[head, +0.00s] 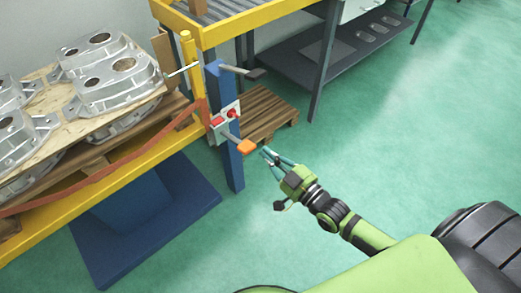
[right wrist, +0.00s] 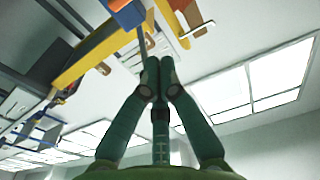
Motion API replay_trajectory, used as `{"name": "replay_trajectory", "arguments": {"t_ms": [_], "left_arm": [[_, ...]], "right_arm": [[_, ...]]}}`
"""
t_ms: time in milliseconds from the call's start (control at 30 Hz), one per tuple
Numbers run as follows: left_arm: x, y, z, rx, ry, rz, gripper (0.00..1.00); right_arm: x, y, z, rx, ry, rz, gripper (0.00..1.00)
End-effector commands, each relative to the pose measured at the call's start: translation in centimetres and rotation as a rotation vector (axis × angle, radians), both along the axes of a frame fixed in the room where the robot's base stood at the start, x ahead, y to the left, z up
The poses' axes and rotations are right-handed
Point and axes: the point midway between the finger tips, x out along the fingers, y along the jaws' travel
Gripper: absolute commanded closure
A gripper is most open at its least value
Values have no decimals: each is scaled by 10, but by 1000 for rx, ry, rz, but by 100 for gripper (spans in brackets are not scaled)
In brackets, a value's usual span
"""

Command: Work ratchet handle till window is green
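A blue post (head: 228,150) stands at the corner of the yellow-framed stand. A small light-grey box (head: 223,122) on it carries a red window (head: 217,121) and a red knob (head: 232,113). Below the box a lever with an orange grip (head: 246,147) sticks out to the right. A dark-ended lever (head: 254,73) sticks out higher up. My right gripper (head: 266,152) is just right of the orange grip, apart from it. Its teal fingers also show in the right wrist view (right wrist: 159,70), drawn together with nothing visibly held. My left gripper is not in view.
Silver castings (head: 110,75) lie on a wooden board at the left, behind a yellow rail (head: 110,182) and an orange-brown strap. A wooden pallet (head: 265,113) is on the floor behind the post.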

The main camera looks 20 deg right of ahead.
Motion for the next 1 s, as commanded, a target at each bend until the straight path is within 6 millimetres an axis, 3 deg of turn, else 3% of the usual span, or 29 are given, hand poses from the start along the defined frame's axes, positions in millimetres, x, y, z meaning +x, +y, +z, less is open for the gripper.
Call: {"name": "replay_trajectory", "arguments": {"t_ms": [467,500,633,1000], "left_arm": [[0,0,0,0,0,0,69],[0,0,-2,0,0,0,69],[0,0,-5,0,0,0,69],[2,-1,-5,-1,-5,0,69]], "right_arm": [[89,32,5,0,-1,0,100],[83,30,-9,-2,7,1,100],[78,28,-24,-2,2,0,100],[74,27,-33,0,-1,0,100]]}}
